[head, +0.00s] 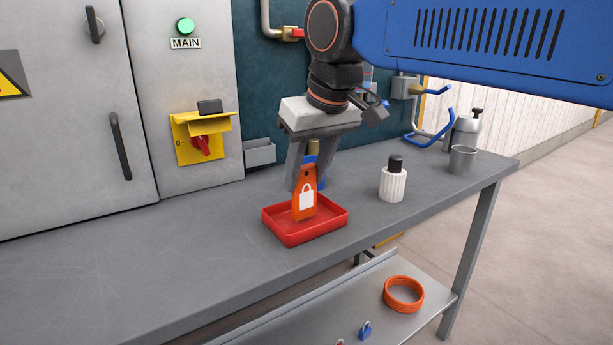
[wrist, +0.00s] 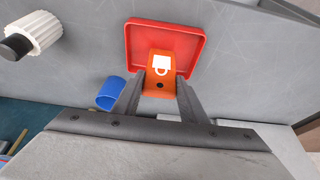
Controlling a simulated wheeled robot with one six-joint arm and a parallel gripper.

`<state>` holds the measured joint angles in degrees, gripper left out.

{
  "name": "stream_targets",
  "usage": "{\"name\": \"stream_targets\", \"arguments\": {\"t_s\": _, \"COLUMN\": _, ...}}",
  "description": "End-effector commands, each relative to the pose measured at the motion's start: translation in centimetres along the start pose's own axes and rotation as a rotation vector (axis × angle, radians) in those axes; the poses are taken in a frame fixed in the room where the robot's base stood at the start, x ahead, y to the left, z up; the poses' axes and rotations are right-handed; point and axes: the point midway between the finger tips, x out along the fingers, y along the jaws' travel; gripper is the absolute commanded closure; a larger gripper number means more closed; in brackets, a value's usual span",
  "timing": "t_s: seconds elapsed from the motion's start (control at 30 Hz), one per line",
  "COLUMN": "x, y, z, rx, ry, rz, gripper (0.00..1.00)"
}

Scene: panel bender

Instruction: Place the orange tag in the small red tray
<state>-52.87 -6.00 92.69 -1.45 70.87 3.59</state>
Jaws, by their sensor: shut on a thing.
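The orange tag (head: 304,197) has a white padlock picture and hangs upright, held at its upper end by my gripper (head: 301,178). In the wrist view the tag (wrist: 160,69) shows between the fingers of my gripper (wrist: 160,92). The small red tray (head: 318,229) sits on the grey bench beneath the tag. The tag's lower end is within the tray's outline; I cannot tell whether it touches the tray floor. The tray (wrist: 193,40) also shows in the wrist view, behind the tag.
A white ribbed bottle with a black cap (head: 393,183) stands right of the tray, with a grey cup (head: 462,159) beyond it. A blue object (head: 318,178) stands close behind the gripper. The bench top (head: 130,255) to the left is clear. A yellow switch panel (head: 188,149) is on the cabinet.

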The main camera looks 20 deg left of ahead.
Motion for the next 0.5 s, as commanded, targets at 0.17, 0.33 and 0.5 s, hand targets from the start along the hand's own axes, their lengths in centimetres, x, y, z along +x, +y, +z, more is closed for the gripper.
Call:
{"name": "stream_targets", "arguments": {"t_s": 0.17, "x": 0.72, "y": 0.00, "z": 0.30, "rx": 0.000, "ry": 0.002, "rz": 0.000, "gripper": 0.83}}
{"name": "stream_targets", "arguments": {"t_s": 0.33, "x": 0.75, "y": 0.00, "z": 0.31, "rx": 0.000, "ry": 0.001, "rz": 0.000, "gripper": 0.83}}
{"name": "stream_targets", "arguments": {"t_s": 0.5, "x": 0.98, "y": 0.00, "z": 0.41, "rx": 0.000, "ry": 0.000, "rz": 0.000, "gripper": 0.50}}
